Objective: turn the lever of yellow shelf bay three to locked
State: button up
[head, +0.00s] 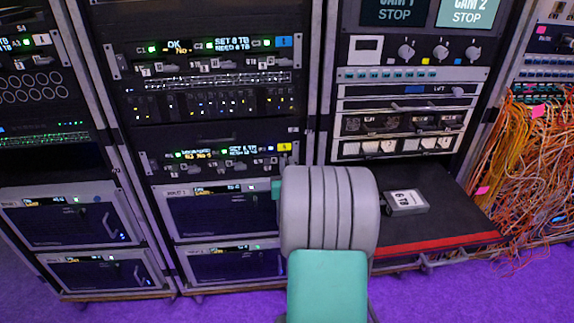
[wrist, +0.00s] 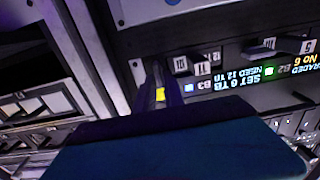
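The yellow shelf, with a yellow tag (head: 285,147) at its right end, is the lower lit unit in the middle rack in the head view. The wrist view is upside down. It shows the shelf's display (wrist: 240,88), a B3 label (wrist: 209,86) and a yellow patch (wrist: 160,94) by my fingers. Numbered pale parts (wrist: 202,69) stick out beside them. My gripper (wrist: 165,78) appears as two dark, close fingers at the shelf face. Whether they hold the bay three lever cannot be told; that lever is not clearly visible. My arm hides the gripper in the head view.
A blue-tagged shelf (head: 284,41) sits above in the same rack. Drawer units (head: 225,212) lie below. To the right, a black ledge (head: 440,215) with a red edge holds a grey 6 TB drive (head: 405,202). Orange cables (head: 530,150) hang at the far right.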

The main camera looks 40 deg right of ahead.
grip_shut()
jog(key=shift+f+n+b, duration=0.15)
jog(key=shift+n+b, duration=0.15)
jog(key=shift+b, duration=0.3)
jog(key=shift+w+a+f+n+b, duration=0.1)
jog(key=shift+a+f+n+b, duration=0.05)
jog(key=shift+n+b, duration=3)
jog(key=shift+w+a+f+n+b, duration=0.1)
jog(key=shift+a+f+n+b, duration=0.05)
jog(key=shift+n+b, duration=2.95)
jog(key=shift+w+a+f+n+b, duration=0.15)
jog(key=shift+n+b, duration=2.2)
jog(key=shift+b, duration=1.55)
jog(key=shift+o, duration=2)
grip_release()
jog(key=shift+s, duration=0.1)
